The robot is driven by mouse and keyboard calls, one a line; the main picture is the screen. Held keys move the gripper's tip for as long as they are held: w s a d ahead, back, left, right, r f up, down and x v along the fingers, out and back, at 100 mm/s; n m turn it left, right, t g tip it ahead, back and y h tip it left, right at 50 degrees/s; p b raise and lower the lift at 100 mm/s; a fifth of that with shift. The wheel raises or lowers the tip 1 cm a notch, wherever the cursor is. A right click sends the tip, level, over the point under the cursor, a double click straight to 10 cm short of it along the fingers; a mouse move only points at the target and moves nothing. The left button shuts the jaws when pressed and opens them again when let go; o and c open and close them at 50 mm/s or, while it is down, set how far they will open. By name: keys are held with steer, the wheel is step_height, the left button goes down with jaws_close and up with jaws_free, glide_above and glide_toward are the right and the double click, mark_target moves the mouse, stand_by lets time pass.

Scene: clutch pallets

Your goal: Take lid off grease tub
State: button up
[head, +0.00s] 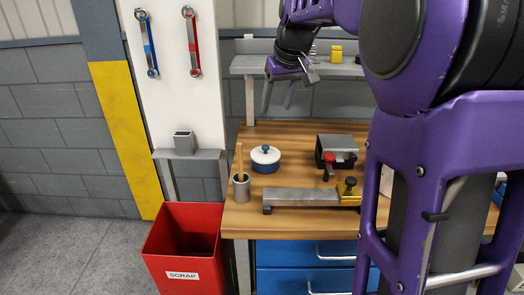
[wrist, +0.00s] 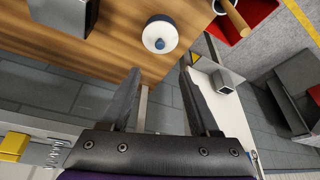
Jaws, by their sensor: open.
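The grease tub (head: 265,166) is a small blue tub on the left part of the wooden workbench. Its white lid (head: 265,154) with a dark blue knob is on top of it. The lid also shows from above in the wrist view (wrist: 153,38), beyond my fingertips. My gripper (head: 279,98) hangs in the air above the back of the bench, higher than the tub and apart from it. In the wrist view my gripper (wrist: 160,72) has its two fingers spread, with nothing between them.
A grey cup (head: 241,188) with a wooden handle stands beside the tub. A metal bar fixture (head: 300,198) lies in front, and a grey box device (head: 337,150) stands to the right. A red scrap bin (head: 184,245) is left of the bench. A shelf (head: 345,70) runs behind.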

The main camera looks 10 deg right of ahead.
mark_target(265, 146)
steer(key=b+x, duration=0.2)
steer(key=x, duration=1.4)
steer(key=shift+w+f+b, duration=0.25)
steer(key=shift+f+b, duration=0.05)
steer(key=shift+b, duration=0.05)
jaws_close()
